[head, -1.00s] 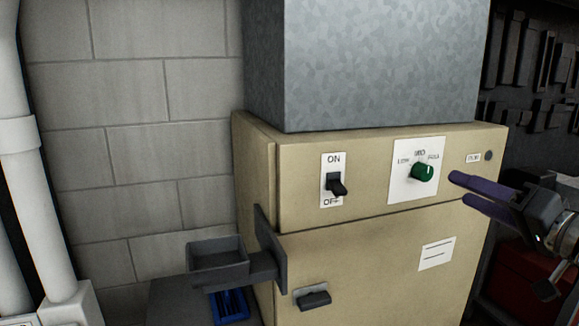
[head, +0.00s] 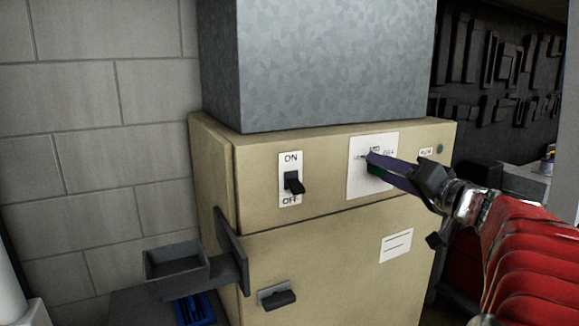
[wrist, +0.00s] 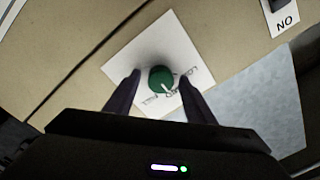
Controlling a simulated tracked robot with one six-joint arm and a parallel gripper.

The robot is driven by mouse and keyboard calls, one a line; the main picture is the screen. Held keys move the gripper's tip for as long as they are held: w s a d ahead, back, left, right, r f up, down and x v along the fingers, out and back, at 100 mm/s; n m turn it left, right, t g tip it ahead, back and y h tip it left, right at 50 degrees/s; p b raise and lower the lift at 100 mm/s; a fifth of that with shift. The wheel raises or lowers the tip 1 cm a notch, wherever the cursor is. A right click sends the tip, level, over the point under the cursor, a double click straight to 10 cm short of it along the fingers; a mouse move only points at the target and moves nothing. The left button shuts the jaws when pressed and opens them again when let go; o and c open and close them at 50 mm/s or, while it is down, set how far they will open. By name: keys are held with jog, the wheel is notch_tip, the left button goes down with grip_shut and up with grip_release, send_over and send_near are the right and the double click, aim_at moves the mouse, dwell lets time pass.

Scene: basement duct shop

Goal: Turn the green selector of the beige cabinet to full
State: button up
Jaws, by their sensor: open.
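The green selector (wrist: 161,79) is a round knob on a white plate (wrist: 118,68) of the beige cabinet (head: 322,228). In the wrist view its white mark points to the label side, around MID and FULL; I cannot tell exactly which. In the head view the selector (head: 378,171) is mostly hidden behind my fingers. My gripper (head: 371,162) is open, its purple fingers reaching in from the right over the plate. In the wrist view the fingers stand on either side of the knob, with a gap showing at each side.
Left of the plate is a black ON/OFF toggle switch (head: 293,184). Below are a dark handle (head: 277,298) and a white label (head: 396,245). A grey tray on a bracket (head: 175,260) juts out at the cabinet's left. A galvanized duct (head: 335,65) rises from the cabinet top.

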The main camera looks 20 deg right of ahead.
jog(key=shift+c, duration=0.3)
jog(key=c, duration=0.9)
jog(key=shift+d, duration=0.2)
jog(key=shift+c, duration=0.5)
jog(key=shift+a, duration=0.1)
jog(key=shift+m, duration=0.4)
jog(key=m, duration=0.5)
jog(key=shift+f, duration=0.15)
jog(key=m, duration=0.6)
jog(key=shift+f, duration=0.15)
jog(key=shift+m, duration=0.3)
